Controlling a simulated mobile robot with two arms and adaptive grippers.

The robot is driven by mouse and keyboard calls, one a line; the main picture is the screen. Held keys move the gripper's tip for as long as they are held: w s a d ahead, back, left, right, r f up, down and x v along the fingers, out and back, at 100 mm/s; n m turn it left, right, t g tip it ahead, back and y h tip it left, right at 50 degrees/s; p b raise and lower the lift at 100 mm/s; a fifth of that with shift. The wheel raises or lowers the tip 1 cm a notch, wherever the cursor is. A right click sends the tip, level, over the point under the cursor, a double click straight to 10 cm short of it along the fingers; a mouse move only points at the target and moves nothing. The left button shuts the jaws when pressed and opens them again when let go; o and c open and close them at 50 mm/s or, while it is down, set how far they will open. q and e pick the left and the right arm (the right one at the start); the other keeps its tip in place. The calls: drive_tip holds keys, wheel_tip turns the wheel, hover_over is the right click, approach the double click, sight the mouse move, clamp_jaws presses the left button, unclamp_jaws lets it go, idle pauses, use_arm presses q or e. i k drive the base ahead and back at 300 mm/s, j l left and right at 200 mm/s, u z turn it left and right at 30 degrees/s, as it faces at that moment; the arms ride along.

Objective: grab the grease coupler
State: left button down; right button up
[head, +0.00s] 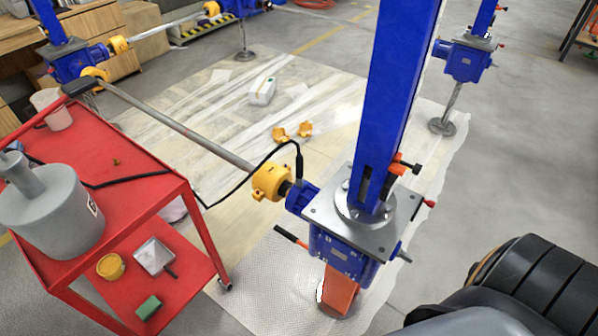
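A thin black hose (243,180) runs from the red cart and arches up beside the yellow shaft coupling (271,182). Its dark end piece (299,166), which looks like the grease coupler, points down at the blue gearbox of the near screw jack (345,240). It is small here, and I cannot tell whether it is fastened to the gearbox or only touches it. Neither of my grippers shows in the head view. Part of my arm, black and ribbed, is at the lower right.
The red cart (125,205) stands at left with a grey canister (52,212) and a beige cup (52,108). A blue column (392,100) rises from the near jack. A long shaft (170,122) crosses behind the cart. Bare floor (520,140) lies at right.

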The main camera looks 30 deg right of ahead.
sight(299, 161)
drive_tip(key=k+l+u, duration=0.1)
drive_tip(key=l+u, duration=0.4)
drive_tip(key=l, duration=1.6)
